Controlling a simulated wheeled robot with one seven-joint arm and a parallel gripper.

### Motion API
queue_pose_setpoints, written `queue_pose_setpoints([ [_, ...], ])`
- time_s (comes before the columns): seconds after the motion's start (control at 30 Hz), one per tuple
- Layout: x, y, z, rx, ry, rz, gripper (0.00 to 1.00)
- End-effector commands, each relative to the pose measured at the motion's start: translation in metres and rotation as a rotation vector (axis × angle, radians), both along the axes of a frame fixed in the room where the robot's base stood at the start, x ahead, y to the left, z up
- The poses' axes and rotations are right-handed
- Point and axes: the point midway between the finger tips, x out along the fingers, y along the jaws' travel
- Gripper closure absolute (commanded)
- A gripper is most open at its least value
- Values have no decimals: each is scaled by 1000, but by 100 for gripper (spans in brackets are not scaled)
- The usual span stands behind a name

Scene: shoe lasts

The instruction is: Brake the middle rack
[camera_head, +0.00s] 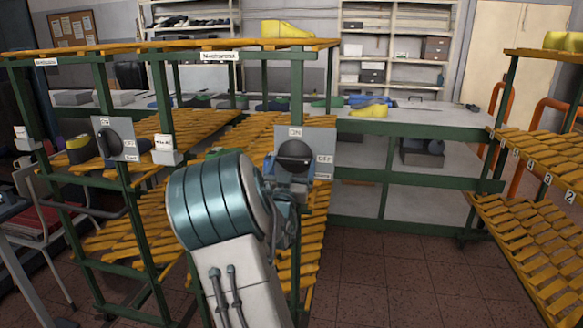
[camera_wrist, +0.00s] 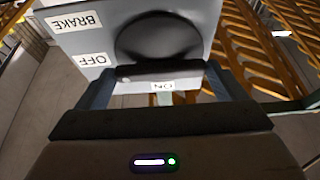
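The grey brake panel (camera_head: 318,142) is on the front of the rack in the centre, with green posts and yellow slats (camera_head: 312,215). Its black rotary knob (camera_head: 295,155) also shows in the wrist view (camera_wrist: 160,40), where the panel (camera_wrist: 75,42) reads ON, OFF and BRAKE upside down. The knob's bar lies level, at the ON side. My gripper (camera_wrist: 161,78) is at the knob, its fingers wide apart on either side of the bar. Contact with the bar cannot be told.
A second panel with a black knob (camera_head: 110,143) is on the left rack post. A further slatted rack (camera_head: 540,190) stands at the right. A grey-topped green bench (camera_head: 440,137) stands behind. Brown tiled floor (camera_head: 390,275) is clear between the racks.

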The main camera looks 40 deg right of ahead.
Motion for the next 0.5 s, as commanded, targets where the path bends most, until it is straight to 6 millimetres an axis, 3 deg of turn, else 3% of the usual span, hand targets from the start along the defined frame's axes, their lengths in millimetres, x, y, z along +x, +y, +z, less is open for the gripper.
queue_pose_setpoints([
  [0.5, -2, -1, -3, -81, 95, 0, 32],
])
